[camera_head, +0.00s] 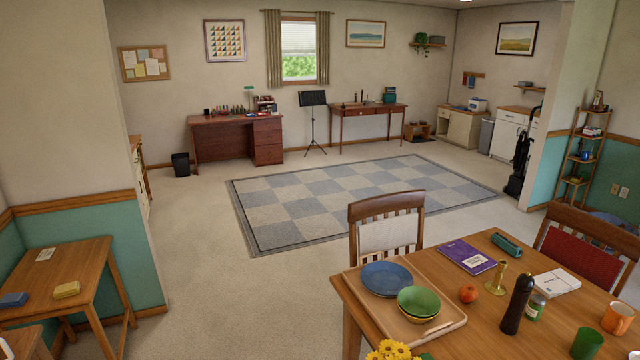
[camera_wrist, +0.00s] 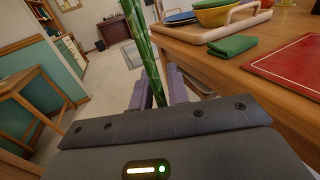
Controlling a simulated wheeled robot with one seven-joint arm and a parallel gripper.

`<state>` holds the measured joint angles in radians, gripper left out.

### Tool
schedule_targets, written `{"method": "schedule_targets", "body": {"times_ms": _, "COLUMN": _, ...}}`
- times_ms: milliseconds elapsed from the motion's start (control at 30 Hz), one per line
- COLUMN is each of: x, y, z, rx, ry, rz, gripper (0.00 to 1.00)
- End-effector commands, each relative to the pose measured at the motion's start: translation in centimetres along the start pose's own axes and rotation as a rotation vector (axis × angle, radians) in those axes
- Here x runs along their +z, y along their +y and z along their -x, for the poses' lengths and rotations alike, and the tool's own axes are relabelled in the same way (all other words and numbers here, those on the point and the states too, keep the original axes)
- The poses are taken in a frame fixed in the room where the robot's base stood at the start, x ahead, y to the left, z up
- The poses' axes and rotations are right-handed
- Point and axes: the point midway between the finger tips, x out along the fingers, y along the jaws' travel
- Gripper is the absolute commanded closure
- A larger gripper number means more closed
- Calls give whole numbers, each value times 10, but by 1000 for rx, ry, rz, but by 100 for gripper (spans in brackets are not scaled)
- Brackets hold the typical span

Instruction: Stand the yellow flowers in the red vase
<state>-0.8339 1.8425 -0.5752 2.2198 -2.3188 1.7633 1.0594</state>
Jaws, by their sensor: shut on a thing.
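The yellow flowers (camera_head: 390,351) show at the bottom edge of the head view, in front of the dining table's near edge; only the blooms are visible there. In the wrist view their green stems (camera_wrist: 143,45) rise between the fingers of my gripper (camera_wrist: 157,92), which is shut on them. The blooms are out of the wrist view. My gripper is beside the table, at its left in the wrist view. I do not see a red vase in either view.
The wooden dining table (camera_head: 448,282) holds a tray (camera_head: 450,315) with a blue plate and bowls, a black pepper mill (camera_head: 517,304), a candlestick (camera_head: 497,279) and an orange mug (camera_head: 617,318). A green cloth (camera_wrist: 232,46) and red mat (camera_wrist: 290,68) lie near its edge. Open floor lies left.

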Motion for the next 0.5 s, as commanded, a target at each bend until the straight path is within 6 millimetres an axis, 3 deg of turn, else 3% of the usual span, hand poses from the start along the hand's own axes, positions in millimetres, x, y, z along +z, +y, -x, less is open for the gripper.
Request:
{"method": "schedule_targets", "body": {"times_ms": 267, "x": 19, "y": 0, "z": 0, "rx": -1, "ry": 0, "rz": -1, "gripper": 100}}
{"method": "schedule_targets", "body": {"times_ms": 500, "x": 72, "y": -1, "z": 0, "rx": -2, "ry": 1, "rz": 1, "gripper": 100}}
